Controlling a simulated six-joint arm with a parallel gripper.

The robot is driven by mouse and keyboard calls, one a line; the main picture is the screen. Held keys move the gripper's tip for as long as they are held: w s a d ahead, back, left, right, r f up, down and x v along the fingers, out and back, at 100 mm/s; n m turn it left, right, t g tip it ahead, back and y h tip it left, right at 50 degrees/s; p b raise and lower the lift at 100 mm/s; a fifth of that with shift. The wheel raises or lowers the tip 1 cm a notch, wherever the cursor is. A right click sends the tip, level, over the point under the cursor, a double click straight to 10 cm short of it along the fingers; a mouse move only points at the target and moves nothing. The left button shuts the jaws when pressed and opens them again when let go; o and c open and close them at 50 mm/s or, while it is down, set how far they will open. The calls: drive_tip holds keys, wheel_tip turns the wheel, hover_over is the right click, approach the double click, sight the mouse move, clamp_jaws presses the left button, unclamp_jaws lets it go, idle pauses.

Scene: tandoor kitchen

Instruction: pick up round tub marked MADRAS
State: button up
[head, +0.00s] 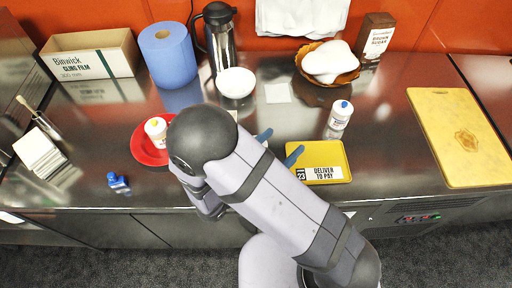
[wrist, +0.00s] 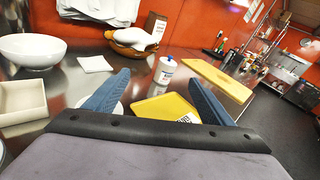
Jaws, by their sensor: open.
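No MADRAS mark can be read in either view. Another small white tub (head: 157,131) stands on a red plate (head: 151,155) at left. In the wrist view, a pale rounded thing (wrist: 117,109) is mostly hidden behind my left finger. My gripper (head: 278,146) is open and empty, fingers spread above the counter just left of the tray.
The yellow tray (head: 336,149) holds a DELIVER TO PAY card. A white bowl (head: 236,83), a flask (head: 220,40) and a basket with a white bundle (head: 330,62) stand behind. A cutting board (head: 460,110) lies at right. A beige square container (wrist: 22,103) shows in the wrist view.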

drive_tip(key=a+f+n+t+y, duration=0.3)
drive_tip(key=a+n+t+y, duration=0.25)
drive_tip(key=a, duration=0.35)
drive_tip(key=shift+m+y, duration=0.65)
drive_tip(key=shift+y, duration=0.2)
drive_tip(key=f, duration=0.2)
drive_tip(key=s+f+b, duration=0.1)
drive_tip(key=f, duration=0.1)
drive_tip(key=s+f+b, duration=0.1)
drive_tip(key=f, duration=0.1)
drive_tip(key=shift+s+d, duration=0.1)
drive_tip(key=shift+d, duration=0.05)
drive_tip(key=shift+s+d+f, duration=0.1)
drive_tip(key=shift+s+f, duration=0.05)
drive_tip(key=shift+f, duration=0.15)
drive_tip(key=shift+d, duration=0.1)
drive_tip(key=shift+x, duration=3.7)
drive_tip(key=shift+s+d+r, duration=0.1)
drive_tip(key=shift+d, duration=0.05)
drive_tip(key=c, duration=1.3)
